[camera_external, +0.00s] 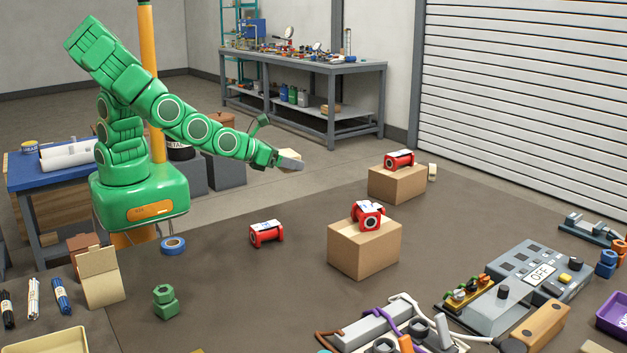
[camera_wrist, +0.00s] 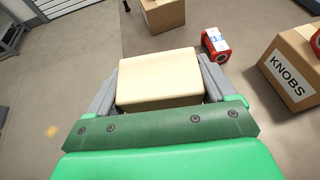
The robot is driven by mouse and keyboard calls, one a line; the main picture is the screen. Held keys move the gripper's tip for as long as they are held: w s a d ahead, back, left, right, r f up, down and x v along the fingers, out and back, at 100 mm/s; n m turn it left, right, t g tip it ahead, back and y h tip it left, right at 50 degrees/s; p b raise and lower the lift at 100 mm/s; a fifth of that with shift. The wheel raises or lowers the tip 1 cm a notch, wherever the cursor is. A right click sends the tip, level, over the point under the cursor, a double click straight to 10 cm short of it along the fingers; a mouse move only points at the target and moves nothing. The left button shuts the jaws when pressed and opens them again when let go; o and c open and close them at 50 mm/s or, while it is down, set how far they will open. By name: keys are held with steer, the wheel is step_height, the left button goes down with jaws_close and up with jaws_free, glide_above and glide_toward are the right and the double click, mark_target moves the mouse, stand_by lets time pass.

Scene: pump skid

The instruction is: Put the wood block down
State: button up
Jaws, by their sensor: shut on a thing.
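The wood block (camera_wrist: 158,78) is a pale cream block held between the two grey fingers of my gripper (camera_wrist: 160,92) in the wrist view. My gripper is shut on it, with a finger along each side. In the external view, my gripper (camera_external: 287,162) is held out to the right of my green arm, in the air near the far edge of the brown table (camera_external: 215,290). Only a small pale part of the wood block (camera_external: 291,154) shows there, behind the fingers. The surface right below the block is hidden.
Two cardboard boxes (camera_external: 362,252) (camera_external: 397,185) stand on the table, each with a red part on top. Another red part (camera_external: 266,233) lies on the table. A grey panel marked OFF (camera_external: 540,272) and cables crowd the front right. Bare table lies left of the boxes.

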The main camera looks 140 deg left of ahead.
mark_target(287, 153)
step_height(287, 153, up, 24)
steer(key=w+d+r+m+t+h, duration=0.2)
steer(key=w+d+m+t+h, duration=0.4)
steer(key=w, duration=0.6)
steer(key=w+d+r+m+t+h, duration=0.2)
steer(key=w+d+m+t+h, duration=0.3)
steer(key=w+d+m, duration=0.45)
steer(key=w+d+m+h, duration=0.3)
steer(key=d+m+h, duration=0.3)
steer(key=d+h, duration=0.25)
steer(key=s+d+f+m+g+h, duration=0.4)
steer(key=s+d+m+g+h, duration=0.2)
steer(key=s+d+m+g, duration=0.45)
step_height(287, 153, down, 26)
steer(key=w+d+n+t, duration=0.2)
steer(key=t, duration=0.1)
steer(key=shift+g, duration=0.25)
steer(key=shift+w+a+f, duration=0.1)
steer(key=shift+w+f, duration=1.5)
steer(key=shift+w, duration=0.65)
steer(key=shift+w+a+f, duration=0.1)
steer(key=shift+w+f, duration=1.5)
steer(key=shift+w, duration=0.7)
steer(key=shift+w+f, duration=1.6)
steer(key=shift+w, duration=0.65)
